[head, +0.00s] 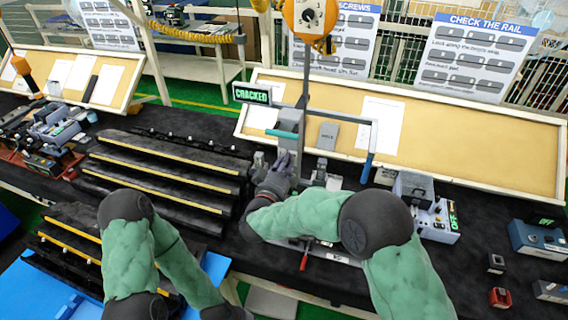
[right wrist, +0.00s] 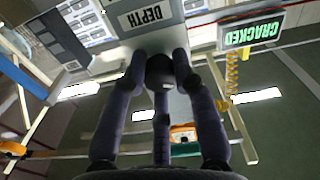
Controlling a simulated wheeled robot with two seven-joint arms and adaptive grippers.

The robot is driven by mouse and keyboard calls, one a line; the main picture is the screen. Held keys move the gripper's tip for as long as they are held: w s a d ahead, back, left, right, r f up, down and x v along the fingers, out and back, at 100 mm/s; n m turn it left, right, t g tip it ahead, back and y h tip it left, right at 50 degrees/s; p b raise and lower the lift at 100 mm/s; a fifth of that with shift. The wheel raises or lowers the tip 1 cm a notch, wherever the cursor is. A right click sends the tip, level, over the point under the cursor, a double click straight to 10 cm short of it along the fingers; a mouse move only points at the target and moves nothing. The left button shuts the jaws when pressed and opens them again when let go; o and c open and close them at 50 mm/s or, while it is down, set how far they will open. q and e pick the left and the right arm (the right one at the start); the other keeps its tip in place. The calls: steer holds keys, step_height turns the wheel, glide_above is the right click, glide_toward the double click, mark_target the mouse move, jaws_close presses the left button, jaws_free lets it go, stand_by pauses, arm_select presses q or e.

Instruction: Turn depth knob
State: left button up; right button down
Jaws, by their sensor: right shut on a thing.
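The depth knob (right wrist: 160,70) shows in the right wrist view as a dark round knob on a grey panel, under the label DEPTH (right wrist: 146,17). The fingers of my right gripper (right wrist: 161,78) are closed around it. In the head view my right gripper (head: 279,172) reaches the front of the grey machine (head: 291,121) at the middle of the bench and hides the knob. The knob's pointer or setting cannot be read. My left arm is folded at the lower left of the head view, and its gripper is out of sight.
A lit CRACKED sign (head: 252,95) stands beside the machine and also shows in the right wrist view (right wrist: 252,36).

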steer(key=c, duration=1)
jaws_free()
steer(key=shift+s, duration=0.1)
steer(key=v, duration=1.2)
